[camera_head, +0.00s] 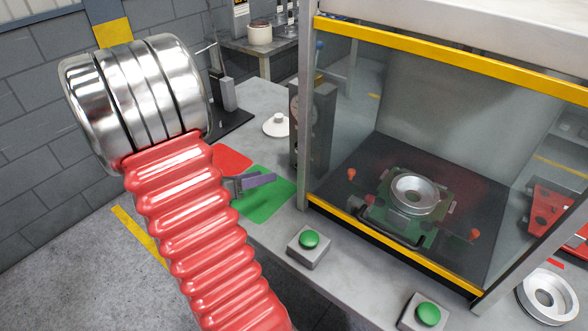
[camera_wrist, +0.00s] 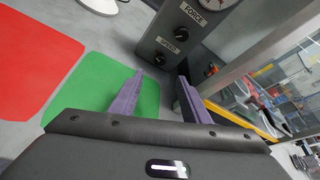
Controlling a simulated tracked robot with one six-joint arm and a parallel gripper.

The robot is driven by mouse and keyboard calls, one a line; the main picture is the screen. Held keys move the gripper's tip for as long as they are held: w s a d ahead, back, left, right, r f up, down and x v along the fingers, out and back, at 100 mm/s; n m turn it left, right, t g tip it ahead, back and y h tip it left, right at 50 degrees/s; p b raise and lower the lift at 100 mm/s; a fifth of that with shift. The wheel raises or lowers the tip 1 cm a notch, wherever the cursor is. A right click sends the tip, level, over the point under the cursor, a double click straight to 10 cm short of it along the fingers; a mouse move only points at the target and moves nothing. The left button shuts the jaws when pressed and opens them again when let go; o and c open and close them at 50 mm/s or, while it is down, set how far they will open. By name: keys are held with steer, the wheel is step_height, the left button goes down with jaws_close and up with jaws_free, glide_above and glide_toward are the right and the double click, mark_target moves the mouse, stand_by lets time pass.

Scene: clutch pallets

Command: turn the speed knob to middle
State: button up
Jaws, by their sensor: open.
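A grey control box (camera_wrist: 200,50) carries the labels FORCE and SPEED in the wrist view, with a black knob below each label. The lower one, below SPEED, is the speed knob (camera_wrist: 160,59); its pointer is too small to read clearly. My gripper (camera_wrist: 160,80) is open, its two purple fingers apart with nothing between them. The speed knob shows just beyond the gap between the fingertips, apart from them. In the head view my gripper (camera_head: 256,182) is beside the control box (camera_head: 312,128), over the green mat, and the knob is hidden.
Red (camera_head: 232,160) and green (camera_head: 266,200) mats lie on the bench. A glass-fronted press (camera_head: 440,130) with a yellow frame stands right of the box. Green push buttons (camera_head: 310,239) sit at the bench front. A white cone-shaped part (camera_head: 277,124) stands behind.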

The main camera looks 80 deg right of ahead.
steer(key=shift+d, duration=0.1)
steer(key=x, duration=1.3)
steer(key=shift+s+d+f, duration=0.15)
steer(key=shift+s+d, duration=0.05)
steer(key=shift+d, duration=0.1)
steer(key=shift+c, duration=0.4)
steer(key=c, duration=1)
steer(key=shift+o, duration=0.2)
